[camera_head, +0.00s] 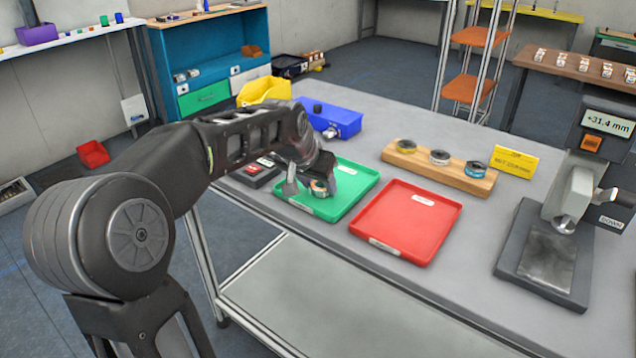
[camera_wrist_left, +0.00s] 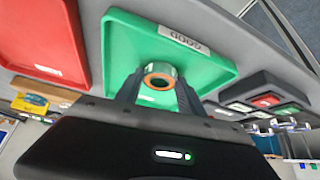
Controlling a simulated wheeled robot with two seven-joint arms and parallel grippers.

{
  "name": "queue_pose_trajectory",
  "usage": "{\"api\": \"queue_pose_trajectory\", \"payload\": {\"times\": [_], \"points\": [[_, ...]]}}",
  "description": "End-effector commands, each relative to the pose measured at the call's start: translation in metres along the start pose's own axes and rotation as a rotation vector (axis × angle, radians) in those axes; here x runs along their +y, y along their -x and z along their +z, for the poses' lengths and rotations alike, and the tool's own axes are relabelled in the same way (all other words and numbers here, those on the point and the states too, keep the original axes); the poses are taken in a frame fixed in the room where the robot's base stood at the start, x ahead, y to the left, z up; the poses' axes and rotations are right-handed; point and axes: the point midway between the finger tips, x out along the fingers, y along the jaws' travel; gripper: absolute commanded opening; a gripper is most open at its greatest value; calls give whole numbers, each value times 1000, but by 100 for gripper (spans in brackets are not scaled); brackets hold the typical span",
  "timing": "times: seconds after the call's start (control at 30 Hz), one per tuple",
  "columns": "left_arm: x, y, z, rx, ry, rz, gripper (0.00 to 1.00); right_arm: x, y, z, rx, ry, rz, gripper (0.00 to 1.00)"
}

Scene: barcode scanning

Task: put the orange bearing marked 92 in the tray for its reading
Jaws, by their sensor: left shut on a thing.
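The orange bearing (camera_wrist_left: 159,80) is a short ring with an orange face around a dark hole. It sits between the fingers of my left gripper (camera_wrist_left: 157,92), which is shut on it. In the head view the bearing (camera_head: 319,188) shows over the green tray (camera_head: 357,183), and my left gripper (camera_head: 305,187) is at the tray's left part. I cannot tell whether the bearing touches the tray floor. The green tray carries a label reading GOOD in the wrist view. The number on the bearing is not readable. The empty red tray (camera_head: 408,219) lies right of the green one. My right gripper is not in view.
A wooden block (camera_head: 440,167) with several ringed pieces stands behind the red tray, beside a yellow sign (camera_head: 513,161). A gauge (camera_head: 605,123) reading +31.4 mm stands at the right over a dark base (camera_head: 545,255). A blue bin (camera_head: 330,119) is behind the green tray.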

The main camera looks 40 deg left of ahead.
Motion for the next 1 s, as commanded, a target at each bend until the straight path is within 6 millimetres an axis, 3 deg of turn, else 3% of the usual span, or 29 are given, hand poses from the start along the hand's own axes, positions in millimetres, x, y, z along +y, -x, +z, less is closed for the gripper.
{"api": "queue_pose_trajectory", "payload": {"times": [0.27,0.3,0.53,0.83,1.0], "points": [[0,-3,2,1,0,0,0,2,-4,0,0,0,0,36],[0,-3,2,0,0,0,47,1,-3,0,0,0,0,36],[0,-2,2,0,1,0,66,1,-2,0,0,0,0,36],[0,-1,1,0,1,0,68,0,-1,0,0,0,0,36],[0,10,-1,2,1,-1,68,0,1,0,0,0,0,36]]}}
